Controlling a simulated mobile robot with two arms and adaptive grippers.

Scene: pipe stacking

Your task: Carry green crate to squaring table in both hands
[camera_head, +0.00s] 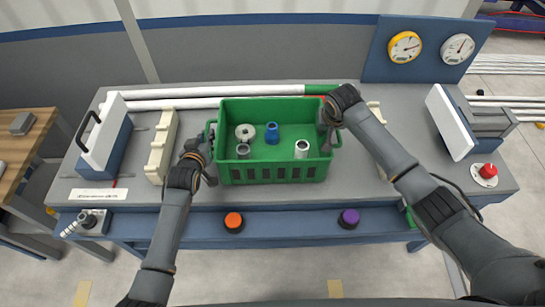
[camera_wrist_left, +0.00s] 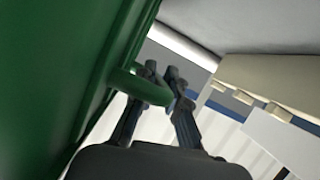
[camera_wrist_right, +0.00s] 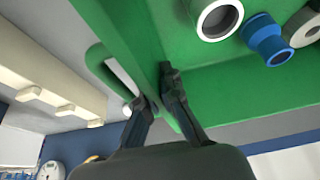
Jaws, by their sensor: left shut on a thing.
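The green crate (camera_head: 273,172) is level over the middle of the grey-topped table (camera_head: 345,185). I cannot tell whether its base touches the top. Several grey and blue pipe fittings lie inside, including a blue one (camera_head: 271,132). My left gripper (camera_head: 208,155) is at the crate's left end, shut on its green handle (camera_wrist_left: 140,88). My right gripper (camera_head: 325,120) is at the right end. In the right wrist view its fingers (camera_wrist_right: 153,88) stand apart, around or beside the right handle (camera_wrist_right: 100,62); contact is unclear.
White pipes (camera_head: 165,104) lie behind the crate. A cream toothed block (camera_head: 161,145) and a blue-and-white stand (camera_head: 103,142) are at left. A white panel (camera_head: 450,122) and red button (camera_head: 488,171) are at right. Orange (camera_head: 234,221) and purple (camera_head: 349,217) knobs are along the front.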

